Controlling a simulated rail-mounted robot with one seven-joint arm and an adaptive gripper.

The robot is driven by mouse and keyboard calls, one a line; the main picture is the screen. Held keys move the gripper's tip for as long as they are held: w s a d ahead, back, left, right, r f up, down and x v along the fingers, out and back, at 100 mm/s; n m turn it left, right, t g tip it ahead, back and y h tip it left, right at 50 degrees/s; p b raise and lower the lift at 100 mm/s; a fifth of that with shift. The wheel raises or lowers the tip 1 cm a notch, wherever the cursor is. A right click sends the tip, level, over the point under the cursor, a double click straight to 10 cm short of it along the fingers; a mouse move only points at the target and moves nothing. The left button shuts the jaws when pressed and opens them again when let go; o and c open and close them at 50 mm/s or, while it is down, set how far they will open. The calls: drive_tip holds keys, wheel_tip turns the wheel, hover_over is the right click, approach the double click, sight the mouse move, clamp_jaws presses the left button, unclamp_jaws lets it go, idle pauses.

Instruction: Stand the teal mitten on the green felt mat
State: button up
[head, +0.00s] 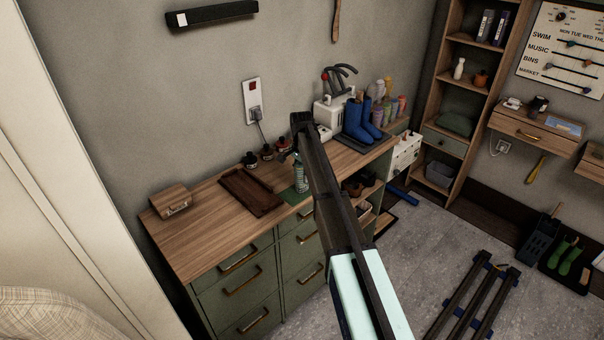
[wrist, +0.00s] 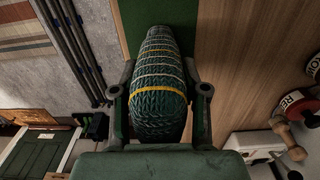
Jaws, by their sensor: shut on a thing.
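In the head view the mitten (head: 300,178) shows as a small upright shape left of my dark arm, over the green felt mat (head: 290,198). The mat (wrist: 143,14) also shows behind the mitten in the wrist view. Whether the mitten touches the mat is hard to tell. My arm hides the fingers and part of the mat in the head view.
The wooden bench top (head: 200,237) has a dark brown tray (head: 250,193) left of the mat and a small wooden box (head: 171,201) at its left end. Small dark bottles (head: 267,152) stand behind. Blue boots (head: 356,120) stand to the right. Bare bench lies left of the tray.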

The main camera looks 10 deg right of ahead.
drive_tip(key=shift+f, duration=0.15)
drive_tip(key=o, duration=1.1)
wheel_tip(320, 180, up, 12)
drive_tip(key=b, duration=0.3)
drive_tip(key=shift+r+b, duration=0.2)
drive_tip(key=shift+b, duration=0.1)
